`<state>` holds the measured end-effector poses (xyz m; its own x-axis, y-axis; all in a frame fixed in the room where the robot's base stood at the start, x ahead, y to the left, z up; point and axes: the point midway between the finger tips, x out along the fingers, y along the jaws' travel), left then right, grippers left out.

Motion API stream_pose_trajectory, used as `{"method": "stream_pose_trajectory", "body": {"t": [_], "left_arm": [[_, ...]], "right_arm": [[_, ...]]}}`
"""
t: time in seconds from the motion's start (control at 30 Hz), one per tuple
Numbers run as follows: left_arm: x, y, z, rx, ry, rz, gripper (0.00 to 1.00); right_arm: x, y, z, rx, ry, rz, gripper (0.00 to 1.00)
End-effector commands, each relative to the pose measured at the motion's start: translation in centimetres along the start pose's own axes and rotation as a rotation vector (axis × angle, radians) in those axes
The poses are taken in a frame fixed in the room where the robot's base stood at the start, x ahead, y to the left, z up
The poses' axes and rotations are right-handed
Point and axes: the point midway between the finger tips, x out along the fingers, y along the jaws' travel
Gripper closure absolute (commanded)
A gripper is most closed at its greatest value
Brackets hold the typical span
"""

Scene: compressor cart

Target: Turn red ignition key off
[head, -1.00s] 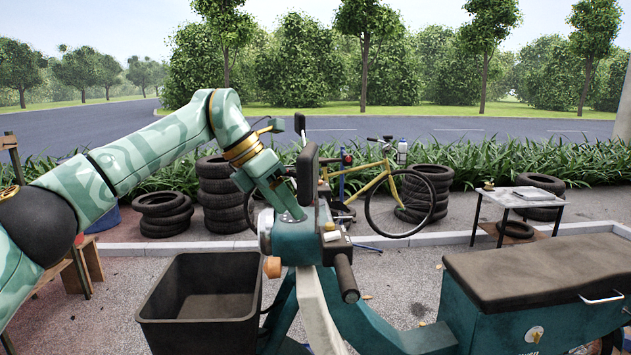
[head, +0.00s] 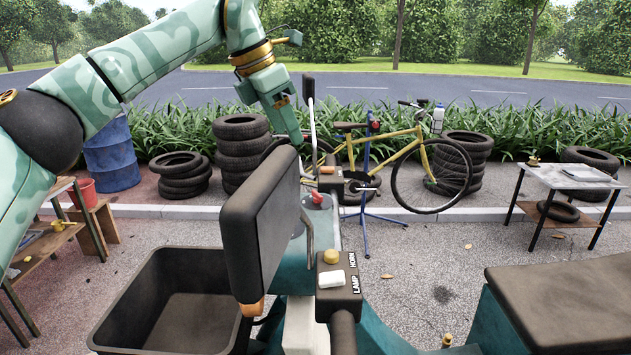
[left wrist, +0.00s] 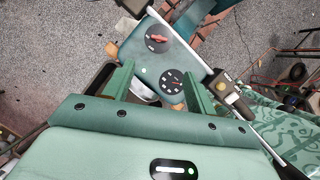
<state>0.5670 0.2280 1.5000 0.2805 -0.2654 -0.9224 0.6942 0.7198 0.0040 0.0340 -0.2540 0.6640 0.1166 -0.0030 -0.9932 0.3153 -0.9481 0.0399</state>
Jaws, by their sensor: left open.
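The red ignition key (left wrist: 157,38) sits on a round dark plate on the teal console (left wrist: 135,50) in the left wrist view. In the head view a red piece that looks like it (head: 318,197) shows on the console, behind the black mirror (head: 262,225). My left gripper (left wrist: 159,88) is open and empty. Its two green fingers point toward the console, and the key shows beyond their tips. In the head view the gripper (head: 294,138) reaches down behind the mirror, where its tips are partly hidden. My right gripper is out of view.
A round black gauge (left wrist: 173,83) lies between the fingers in the wrist view. A handlebar switch box (head: 338,284) with a yellow button stands right of the mirror. A black bin (head: 130,310) is at the left and a dark seat (head: 565,300) at the right.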

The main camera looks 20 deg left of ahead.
Motion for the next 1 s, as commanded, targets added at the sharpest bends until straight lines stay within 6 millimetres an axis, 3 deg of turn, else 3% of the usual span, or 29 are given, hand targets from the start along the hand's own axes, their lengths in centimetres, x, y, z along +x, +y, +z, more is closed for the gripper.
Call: {"method": "stream_pose_trajectory", "body": {"t": [0.1,0.2,0.5,0.7,1.0], "left_arm": [[3.4,0.1,0.0,0.000,0.006,-0.005,0.44],[6.1,0.0,0.0,0.001,0.005,-0.007,0.44],[12.4,0.0,0.1,0.000,0.003,-0.005,0.44],[14.2,0.1,0.1,-0.002,0.001,-0.004,0.44],[14.4,0.1,0.1,-0.001,0.001,-0.003,0.44]], "right_arm": [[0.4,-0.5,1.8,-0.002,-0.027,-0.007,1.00],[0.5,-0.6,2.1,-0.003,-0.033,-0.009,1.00],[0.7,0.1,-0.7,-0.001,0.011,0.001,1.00],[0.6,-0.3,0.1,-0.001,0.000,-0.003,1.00],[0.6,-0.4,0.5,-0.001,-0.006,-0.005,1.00]]}}
